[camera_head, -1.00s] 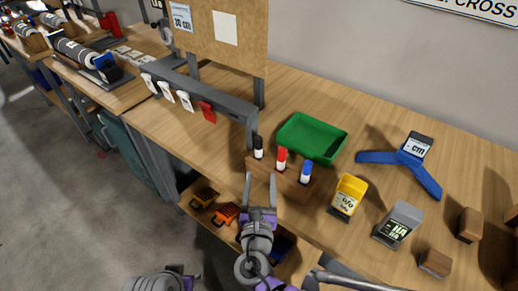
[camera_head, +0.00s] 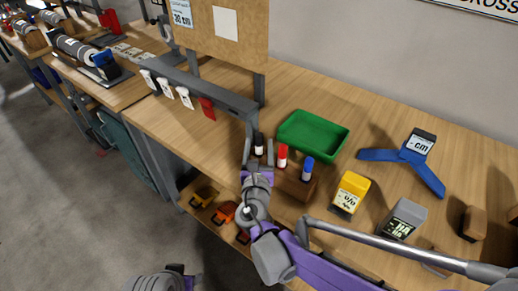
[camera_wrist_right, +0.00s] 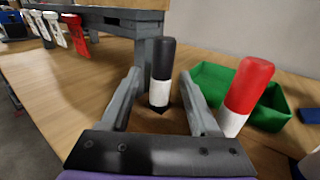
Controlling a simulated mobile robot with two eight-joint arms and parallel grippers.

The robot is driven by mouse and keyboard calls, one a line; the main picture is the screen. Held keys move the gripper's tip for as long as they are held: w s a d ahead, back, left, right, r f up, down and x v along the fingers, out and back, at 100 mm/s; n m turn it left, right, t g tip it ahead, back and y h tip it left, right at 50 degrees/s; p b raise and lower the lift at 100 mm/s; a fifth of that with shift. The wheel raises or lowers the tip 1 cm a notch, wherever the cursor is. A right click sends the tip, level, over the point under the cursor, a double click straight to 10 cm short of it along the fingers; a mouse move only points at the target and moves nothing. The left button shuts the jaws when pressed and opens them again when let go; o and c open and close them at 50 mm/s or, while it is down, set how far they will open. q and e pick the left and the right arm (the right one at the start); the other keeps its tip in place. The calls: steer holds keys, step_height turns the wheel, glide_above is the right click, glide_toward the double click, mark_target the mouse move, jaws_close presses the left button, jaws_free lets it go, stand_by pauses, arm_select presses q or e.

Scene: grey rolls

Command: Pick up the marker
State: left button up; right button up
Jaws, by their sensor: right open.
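Three markers with white bodies stand upright in a wooden block (camera_head: 297,187): black-capped (camera_head: 259,141), red-capped (camera_head: 283,156) and blue-capped (camera_head: 307,168). My right gripper (camera_head: 259,152) is open at the black marker. In the right wrist view, the black marker (camera_wrist_right: 161,75) stands between the spread fingers of the gripper (camera_wrist_right: 160,88), with gaps on both sides. The red marker (camera_wrist_right: 243,98) is just outside the right finger. My left gripper (camera_head: 176,277) is low at the bottom edge of the head view; its fingers are not clear.
A green tray (camera_head: 313,153) lies behind the markers. A yellow device (camera_head: 350,193), a grey device (camera_head: 402,219) and a blue three-armed stand (camera_head: 392,156) are to the right. A grey rail post (camera_head: 251,130) stands close by the black marker.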

mark_target(259, 134)
jaws_close()
steer(key=shift+r, duration=0.15)
stand_by(0.4)
step_height(259, 134, up, 10)
steer(key=p, duration=0.3)
steer(key=c, duration=0.8)
jaws_free()
jaws_close()
